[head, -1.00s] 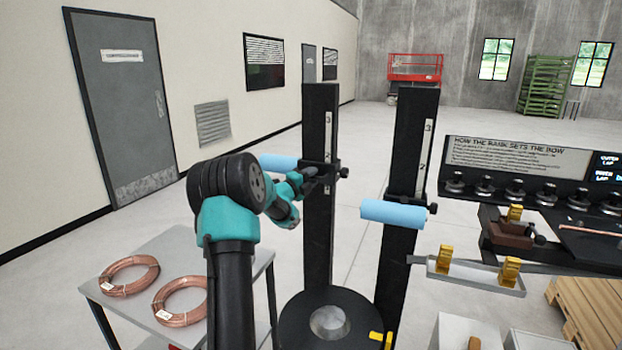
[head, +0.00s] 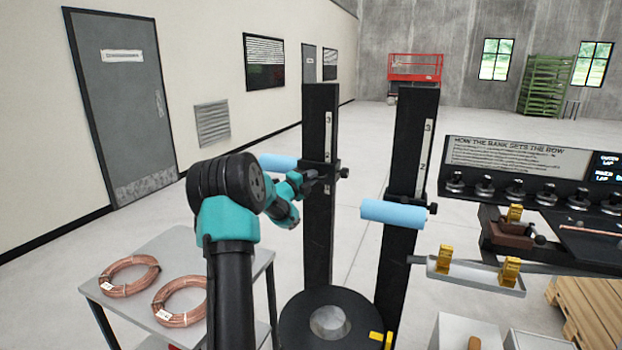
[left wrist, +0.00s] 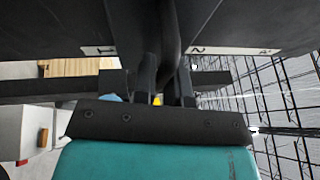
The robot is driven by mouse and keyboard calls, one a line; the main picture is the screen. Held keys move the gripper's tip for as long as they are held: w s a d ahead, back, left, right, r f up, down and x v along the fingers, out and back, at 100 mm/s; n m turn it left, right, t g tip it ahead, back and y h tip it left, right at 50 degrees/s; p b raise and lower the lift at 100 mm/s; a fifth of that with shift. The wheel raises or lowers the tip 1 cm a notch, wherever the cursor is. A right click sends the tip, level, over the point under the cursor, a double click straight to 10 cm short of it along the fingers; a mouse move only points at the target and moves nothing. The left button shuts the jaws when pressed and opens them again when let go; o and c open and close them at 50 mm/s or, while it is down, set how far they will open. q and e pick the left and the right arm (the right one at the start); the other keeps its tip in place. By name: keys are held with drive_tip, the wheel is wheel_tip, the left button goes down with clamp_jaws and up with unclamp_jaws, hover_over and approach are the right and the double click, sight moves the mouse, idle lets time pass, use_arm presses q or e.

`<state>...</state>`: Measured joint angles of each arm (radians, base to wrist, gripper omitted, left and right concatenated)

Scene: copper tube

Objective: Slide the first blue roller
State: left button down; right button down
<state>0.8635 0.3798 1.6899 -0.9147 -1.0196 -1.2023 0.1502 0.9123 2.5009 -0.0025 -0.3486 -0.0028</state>
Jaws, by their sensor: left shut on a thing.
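The first blue roller (head: 278,162) sticks out to the left of the left black post (head: 318,240), partly behind my left arm. A dark carriage with a knob (head: 344,173) is on this post at roller height. My left gripper (head: 312,178) is at the post, just below and right of the roller, shut on a dark part of the carriage. In the left wrist view, the fingers (left wrist: 167,82) close around a dark, rounded piece in front of the post; its exact shape is hard to tell. A second blue roller (head: 393,213) sits on the right post (head: 407,150), lower. My right gripper is not in view.
A round black base (head: 300,330) stands below the posts. A grey table (head: 150,300) with copper coils (head: 130,275) is at the lower left. A tray with yellow brackets (head: 470,275) and a panel with knobs (head: 530,165) are at the right.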

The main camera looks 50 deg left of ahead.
use_arm(q)
wheel_tip(320, 180, up, 7)
drive_tip(key=shift+r, duration=0.1)
drive_tip(key=c, duration=1.2)
unclamp_jaws()
drive_tip(key=shift+f, duration=0.2)
drive_tip(key=v, duration=1.7)
drive_tip(key=shift+s+f, duration=0.15)
drive_tip(key=shift+s, duration=0.05)
